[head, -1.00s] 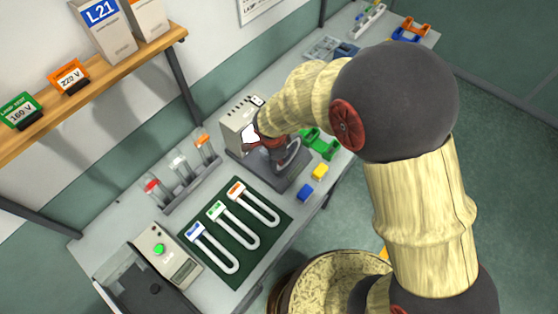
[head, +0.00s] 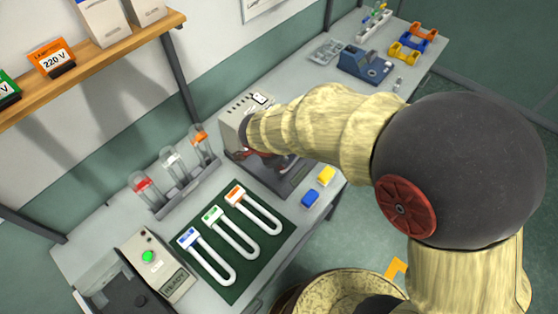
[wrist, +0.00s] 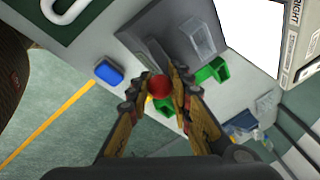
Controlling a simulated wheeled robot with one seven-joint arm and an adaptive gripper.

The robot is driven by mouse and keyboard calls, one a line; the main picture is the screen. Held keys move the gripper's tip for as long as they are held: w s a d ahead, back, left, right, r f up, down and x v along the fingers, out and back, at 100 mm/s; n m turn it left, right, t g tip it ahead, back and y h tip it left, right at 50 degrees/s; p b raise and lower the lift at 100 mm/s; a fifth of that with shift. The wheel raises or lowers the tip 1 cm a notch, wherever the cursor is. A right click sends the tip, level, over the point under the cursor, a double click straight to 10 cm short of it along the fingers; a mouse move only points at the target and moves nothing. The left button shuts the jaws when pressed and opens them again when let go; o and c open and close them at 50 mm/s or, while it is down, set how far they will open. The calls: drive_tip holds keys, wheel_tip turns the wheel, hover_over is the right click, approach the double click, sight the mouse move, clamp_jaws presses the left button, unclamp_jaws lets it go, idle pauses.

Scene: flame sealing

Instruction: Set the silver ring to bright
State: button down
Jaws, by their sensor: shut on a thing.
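The grey test unit (head: 234,128) stands at the back of the bench; its slotted top shows in the head view. In the wrist view its side panel (wrist: 302,45) carries a label reading "BRIGHT", beside a glowing white face (wrist: 248,35). My gripper (wrist: 159,86) is in front of the unit, over its dark grey base (wrist: 165,30). Its fingers are closed on a small round red knob (wrist: 158,87). What the knob joins is hidden. I cannot make out a silver ring in either view. In the head view my arm covers most of the gripper.
A green mat (head: 240,275) holds three white U-shaped tubes. A blue block (head: 310,198) and a yellow block (head: 326,175) lie near the front edge. A rack (head: 187,195) of capped tubes stands left of the unit. Green bins (wrist: 212,70) lie close to my fingers.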

drive_tip(key=shift+f, duration=0.1)
drive_tip(key=c, duration=1.6)
unclamp_jaws()
drive_tip(key=v, duration=1.2)
